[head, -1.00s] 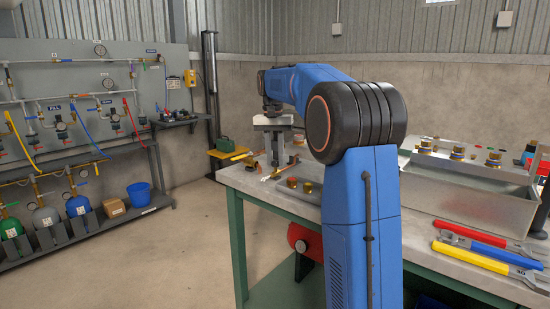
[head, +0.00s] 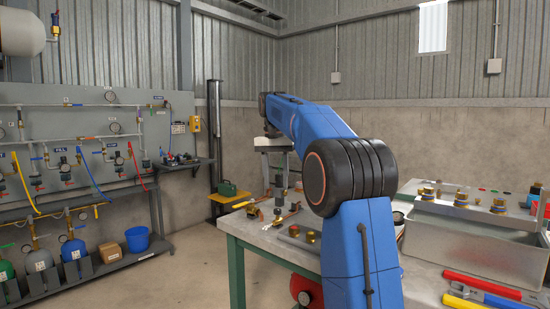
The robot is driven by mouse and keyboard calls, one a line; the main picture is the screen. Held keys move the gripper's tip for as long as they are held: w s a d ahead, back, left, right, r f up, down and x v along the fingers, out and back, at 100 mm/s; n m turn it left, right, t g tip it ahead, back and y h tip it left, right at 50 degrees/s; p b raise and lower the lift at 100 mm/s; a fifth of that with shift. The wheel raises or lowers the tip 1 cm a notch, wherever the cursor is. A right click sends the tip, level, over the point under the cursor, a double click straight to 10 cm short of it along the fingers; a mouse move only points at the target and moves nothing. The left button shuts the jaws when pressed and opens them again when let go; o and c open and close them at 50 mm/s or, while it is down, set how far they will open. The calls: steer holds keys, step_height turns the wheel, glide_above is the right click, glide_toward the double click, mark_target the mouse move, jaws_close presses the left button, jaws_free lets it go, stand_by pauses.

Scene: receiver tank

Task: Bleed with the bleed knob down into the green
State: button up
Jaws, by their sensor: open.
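My gripper (head: 273,172) hangs above the far left end of the workbench (head: 247,234), below the raised blue arm, pointing down. It is open, and I see nothing held in it; its fingers are small and partly mixed with the items behind. A pale tank (head: 22,32) is cut off by the upper left edge, with a blue-topped fitting (head: 55,25) beside it. My gripper is far to the right of the tank. I cannot make out which part is the bleed knob, nor a green band on any gauge; the gauge dials (head: 110,97) on the wall panel are too small to read.
A metal tray (head: 470,236) and wrenches (head: 490,290) lie on the bench's right. The floor between panel and bench is clear.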

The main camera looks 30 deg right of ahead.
step_height(320, 180, up, 8)
steer(key=shift+w+a+r, duration=0.15)
steer(key=shift+r, duration=0.05)
stand_by(0.7)
steer(key=s+a+f+n+t, duration=0.1)
steer(key=s+a+f+n, duration=0.1)
steer(key=s+a+f, duration=0.6)
steer(key=s+a+f+n+t, duration=0.2)
steer(key=s+a, duration=0.2)
steer(key=s, duration=0.8)
steer(key=s+a+f+n+t, duration=0.1)
steer(key=s+a+f+n, duration=0.1)
steer(key=s+f, duration=0.8)
steer(key=s+a+f+n+t, duration=0.1)
steer(key=s+a+f+n, duration=0.1)
steer(key=s+f, duration=0.8)
step_height(320, 180, down, 5)
steer(key=shift+s+a+r, duration=0.1)
steer(key=shift+s+a, duration=0.05)
steer(key=shift+a, duration=0.45)
